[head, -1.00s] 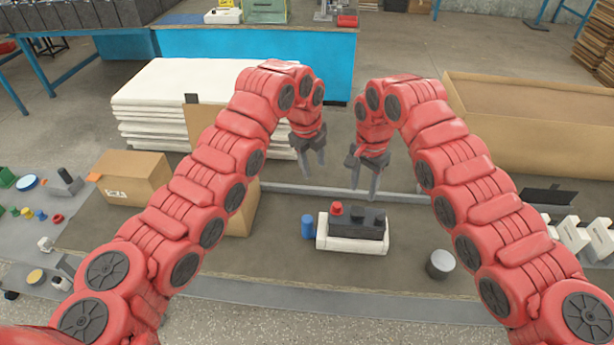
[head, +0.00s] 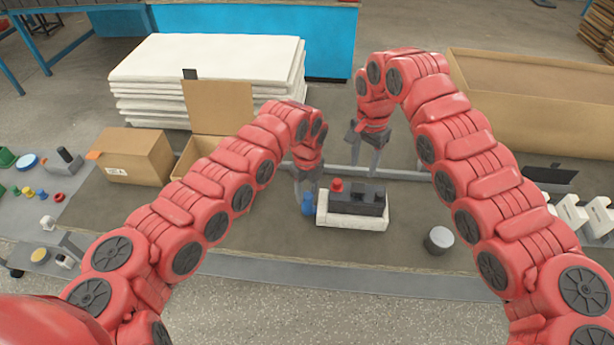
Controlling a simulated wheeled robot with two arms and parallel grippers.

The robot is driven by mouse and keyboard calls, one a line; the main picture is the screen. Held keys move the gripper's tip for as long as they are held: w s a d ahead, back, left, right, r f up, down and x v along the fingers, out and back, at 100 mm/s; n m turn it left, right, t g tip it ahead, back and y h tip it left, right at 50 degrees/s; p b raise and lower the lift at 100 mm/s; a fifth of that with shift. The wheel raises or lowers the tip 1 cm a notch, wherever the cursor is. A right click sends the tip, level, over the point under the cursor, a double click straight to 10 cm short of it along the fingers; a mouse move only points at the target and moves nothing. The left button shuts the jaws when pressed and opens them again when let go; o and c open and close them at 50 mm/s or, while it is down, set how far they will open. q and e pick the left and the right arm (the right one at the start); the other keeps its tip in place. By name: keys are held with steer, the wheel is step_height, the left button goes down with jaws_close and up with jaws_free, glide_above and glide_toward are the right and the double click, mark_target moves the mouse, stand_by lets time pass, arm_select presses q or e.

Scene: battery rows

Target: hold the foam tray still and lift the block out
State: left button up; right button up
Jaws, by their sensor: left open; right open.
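The white foam tray (head: 350,223) lies on the dark mat in the middle. A dark grey block (head: 358,200) sits in it, with a red knob-like piece (head: 337,185) at its left end. My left gripper (head: 305,196) is open and low at the tray's left end, close to a blue cylinder (head: 308,208) beside the tray. I cannot tell whether it touches the cylinder or the tray. My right gripper (head: 365,158) is open and empty, above and behind the block.
An open cardboard box (head: 220,105) and a closed one (head: 135,157) stand at left, before stacked white sheets (head: 205,60). A grey cylinder (head: 439,240) stands right of the tray. A large cardboard box (head: 540,115) is at the back right. The mat in front of the tray is clear.

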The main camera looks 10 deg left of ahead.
arm_select(q)
steer(key=shift+f, duration=1.45)
steer(key=shift+c, duration=0.2)
jaws_close()
